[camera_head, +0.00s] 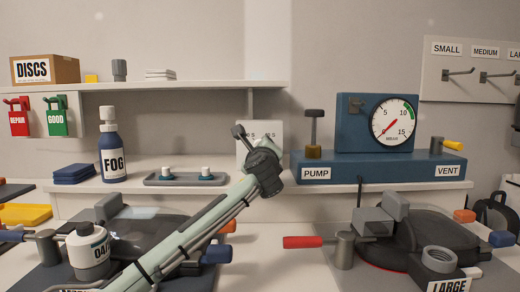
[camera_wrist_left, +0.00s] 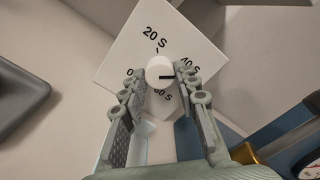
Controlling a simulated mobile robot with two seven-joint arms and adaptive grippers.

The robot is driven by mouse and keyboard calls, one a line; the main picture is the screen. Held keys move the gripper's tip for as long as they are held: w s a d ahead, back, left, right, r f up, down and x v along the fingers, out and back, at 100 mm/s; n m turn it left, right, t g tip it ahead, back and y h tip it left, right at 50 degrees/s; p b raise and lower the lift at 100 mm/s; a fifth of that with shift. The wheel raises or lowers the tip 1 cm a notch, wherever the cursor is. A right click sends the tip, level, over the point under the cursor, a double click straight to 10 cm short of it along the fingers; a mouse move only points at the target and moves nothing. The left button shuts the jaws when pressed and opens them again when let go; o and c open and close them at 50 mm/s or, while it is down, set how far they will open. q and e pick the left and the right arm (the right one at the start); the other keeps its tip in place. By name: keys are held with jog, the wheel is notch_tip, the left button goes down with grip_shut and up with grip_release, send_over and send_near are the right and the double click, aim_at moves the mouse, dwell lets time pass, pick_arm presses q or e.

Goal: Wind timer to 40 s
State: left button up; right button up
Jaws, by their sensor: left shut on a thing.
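The timer (camera_head: 245,157) is a white block on the lower shelf, mostly hidden behind my left gripper (camera_head: 243,138) in the head view. In the left wrist view its white face (camera_wrist_left: 125,55) carries the marks 0, 20 S, 40 S and 60 S around a round white knob (camera_wrist_left: 158,68). My left gripper (camera_wrist_left: 159,78) has its fingers on both sides of the knob and is shut on it. The knob's black pointer line points right in that view, close to the 40 S mark, which a finger partly covers. My right gripper is not in view.
A blue pump unit (camera_head: 385,166) with a gauge (camera_head: 392,121) stands right of the timer. A grey tray (camera_head: 185,180) and a FOG bottle (camera_head: 112,160) stand to the left. Two dark presses with handles stand on the bench below.

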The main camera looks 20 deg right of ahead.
pick_arm(q)
jog(key=shift+r, duration=0.2)
jog(key=o, duration=1.2)
jog(key=shift+f, duration=0.15)
jog(key=shift+c, duration=0.2)
jog(key=v, duration=1.2)
